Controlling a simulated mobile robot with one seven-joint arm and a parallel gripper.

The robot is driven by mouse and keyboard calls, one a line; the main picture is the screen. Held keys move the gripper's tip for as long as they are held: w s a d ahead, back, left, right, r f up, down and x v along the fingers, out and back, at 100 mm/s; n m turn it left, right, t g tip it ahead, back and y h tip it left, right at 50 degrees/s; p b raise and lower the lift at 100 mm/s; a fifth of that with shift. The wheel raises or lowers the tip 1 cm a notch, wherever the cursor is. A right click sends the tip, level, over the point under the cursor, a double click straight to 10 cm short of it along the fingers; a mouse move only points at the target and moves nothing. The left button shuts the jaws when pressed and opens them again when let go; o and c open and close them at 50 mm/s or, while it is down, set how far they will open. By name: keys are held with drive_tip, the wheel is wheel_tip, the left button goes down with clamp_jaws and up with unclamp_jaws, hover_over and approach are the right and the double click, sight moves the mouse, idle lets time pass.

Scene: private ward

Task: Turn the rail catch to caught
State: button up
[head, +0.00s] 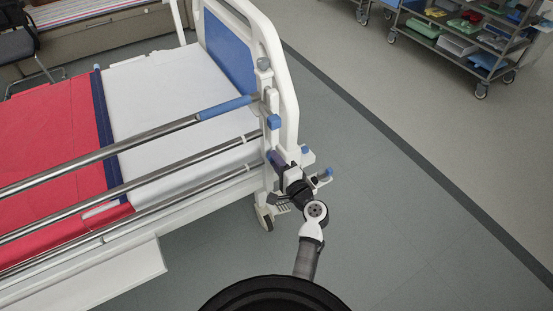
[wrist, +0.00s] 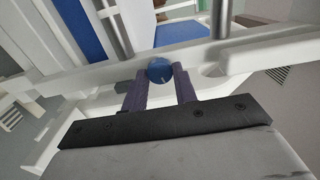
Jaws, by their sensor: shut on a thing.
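The rail catch appears as a round blue knob (wrist: 159,70) on the white bed frame in the wrist view. My gripper (wrist: 162,76) has its two dark purple fingers closed on either side of this knob. In the head view my gripper (head: 275,158) reaches the bed's near right corner, below the ends of the side rails (head: 150,133). There the fingers and the bed post hide most of the catch. I cannot tell which position the catch is turned to.
The bed has a white mattress (head: 175,88) with a red cover (head: 50,135). Other blue knobs (head: 273,121) stick out from the corner post, close to my arm. A shelf trolley (head: 490,45) stands at the back right. The floor to the right is clear.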

drive_tip(key=shift+m+p, duration=0.55)
drive_tip(key=shift+m, duration=0.75)
drive_tip(key=shift+f+m, duration=0.1)
drive_tip(key=shift+m, duration=0.2)
drive_tip(key=o, duration=1)
drive_tip(key=b+v, duration=0.1)
drive_tip(key=v, duration=0.6)
drive_tip(key=shift+s+d, duration=0.15)
drive_tip(key=shift+s, duration=0.1)
